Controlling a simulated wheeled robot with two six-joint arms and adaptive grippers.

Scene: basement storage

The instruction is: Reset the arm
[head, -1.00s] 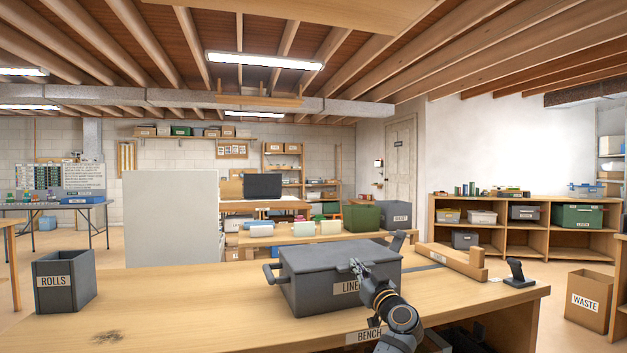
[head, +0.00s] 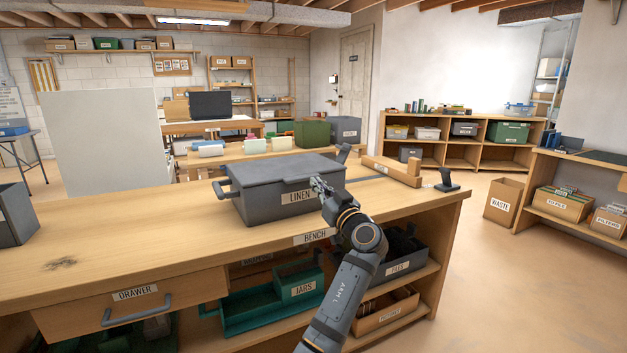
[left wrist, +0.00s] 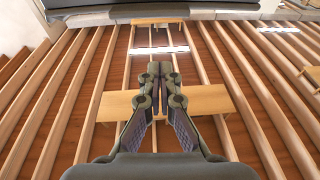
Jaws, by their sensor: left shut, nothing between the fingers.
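My left gripper (head: 318,187) is in the head view, in front of the grey lidded box labelled LINEN (head: 280,185) that stands on the bench. The fingers overlap the box's front in the picture; I cannot tell whether they touch it. In the left wrist view the gripper (left wrist: 160,68) points up at the ceiling. Its two fingers are together with nothing between them. My right gripper is in neither view.
The wooden bench (head: 130,236) has a drawer (head: 135,300) and open shelves with a green JARS tray (head: 262,310). A dark stand (head: 447,181) is at its right end. A WASTE box (head: 503,200) stands on the floor.

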